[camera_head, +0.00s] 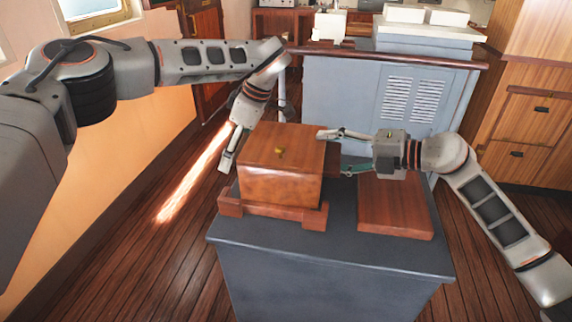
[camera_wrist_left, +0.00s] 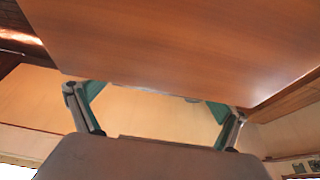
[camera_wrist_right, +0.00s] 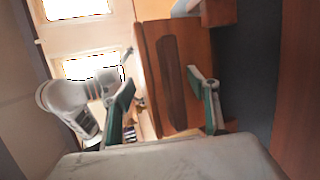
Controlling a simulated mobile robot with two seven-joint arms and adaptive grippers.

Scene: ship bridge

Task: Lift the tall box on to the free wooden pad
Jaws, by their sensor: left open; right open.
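The tall box (camera_head: 278,184), reddish wood with a brass knob on its lid, stands upright on the left wooden pad (camera_head: 229,202), which has raised corner blocks. The free wooden pad (camera_head: 395,208) lies bare to its right on the same grey stand. My right gripper (camera_head: 338,152) is open at the box's right side. In the right wrist view, its fingers (camera_wrist_right: 164,103) point at the box's side (camera_wrist_right: 150,60), which bears a long dark grip. My left gripper (camera_head: 229,155) is at the box's left side. In the left wrist view, its open fingers (camera_wrist_left: 157,118) are near the box (camera_wrist_left: 180,40); contact is unclear.
The grey stand (camera_head: 330,270) has a bare front strip. A grey console (camera_head: 345,95) with a wooden rail stands behind. Wooden drawers (camera_head: 530,120) are at the right. Floor is open to the left of the stand.

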